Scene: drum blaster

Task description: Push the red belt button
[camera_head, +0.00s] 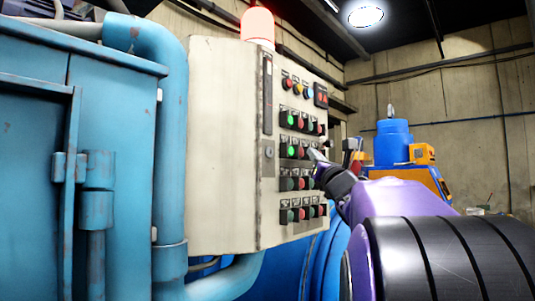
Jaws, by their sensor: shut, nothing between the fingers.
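A cream control cabinet (222,145) stands in the middle of the head view, with rows of small red, green and other buttons on its right-hand face. Red buttons show in several rows, one of them in the third row (300,152). The labels are too small to read, so I cannot tell which red button is the belt one. Two green buttons (290,120) glow on the left of the panel. My gripper (315,156) is shut and empty, close to the right part of the third and fourth rows. It hides some buttons there; I cannot tell whether it touches any.
A lit red beacon (257,25) sits on top of the cabinet. A blue machine housing (115,120) with thick pipes fills the left. Blue and orange machinery (391,143) stands behind my arm at the right. Open space shows right of the cabinet.

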